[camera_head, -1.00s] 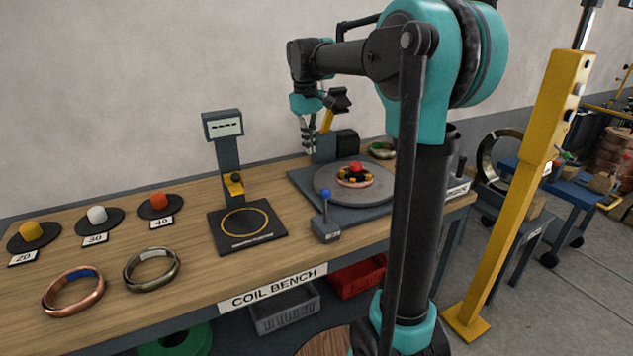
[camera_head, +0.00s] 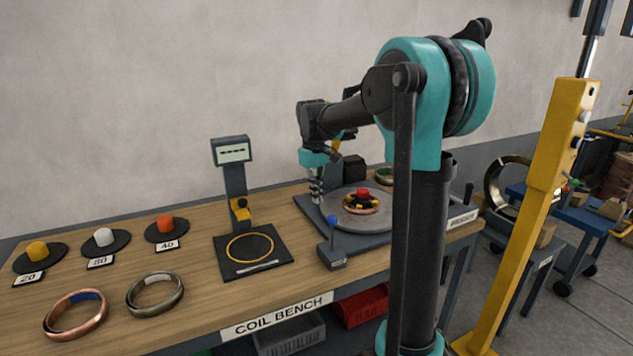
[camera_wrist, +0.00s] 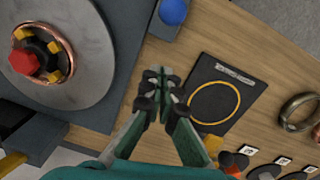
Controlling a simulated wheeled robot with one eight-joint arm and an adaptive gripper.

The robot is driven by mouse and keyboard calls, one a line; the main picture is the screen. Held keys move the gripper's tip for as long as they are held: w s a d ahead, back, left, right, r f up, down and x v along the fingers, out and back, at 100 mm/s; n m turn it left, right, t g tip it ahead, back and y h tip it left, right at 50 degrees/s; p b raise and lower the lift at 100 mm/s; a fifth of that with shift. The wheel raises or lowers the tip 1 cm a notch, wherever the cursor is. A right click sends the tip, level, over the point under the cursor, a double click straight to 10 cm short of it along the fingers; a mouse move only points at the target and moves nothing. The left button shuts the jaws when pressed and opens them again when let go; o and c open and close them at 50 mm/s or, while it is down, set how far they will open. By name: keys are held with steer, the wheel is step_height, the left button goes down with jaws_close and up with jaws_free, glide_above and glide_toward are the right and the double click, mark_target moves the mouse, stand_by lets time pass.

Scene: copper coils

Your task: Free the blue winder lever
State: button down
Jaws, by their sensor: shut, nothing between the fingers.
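The blue winder lever (camera_head: 332,221) stands on a small grey base (camera_head: 333,257) at the front left of the winder. Its blue knob also shows in the wrist view (camera_wrist: 173,12), at the top edge. The winder's grey disc (camera_head: 350,214) carries a copper coil (camera_head: 347,206) around a red-topped hub (camera_head: 363,193). My gripper (camera_head: 316,198) hangs behind and left of the lever, near the winder's left edge. In the wrist view my gripper (camera_wrist: 161,75) has its fingertips together and empty, apart from the knob.
A black pad with a yellow ring (camera_head: 252,262) and a display post (camera_head: 236,170) stand left of the lever. Two loose coils, copper (camera_head: 75,328) and dull metal (camera_head: 155,309), lie at the front left. Coloured knobs (camera_head: 104,237) on discs line the back left.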

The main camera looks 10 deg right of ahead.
steer(key=shift+s+d+f, duration=0.5)
steer(key=shift+s+f, duration=0.15)
steer(key=shift+s, duration=0.25)
steer(key=shift+s+d+f, duration=0.5)
steer(key=shift+s+f, duration=0.1)
steer(key=shift+s, duration=0.25)
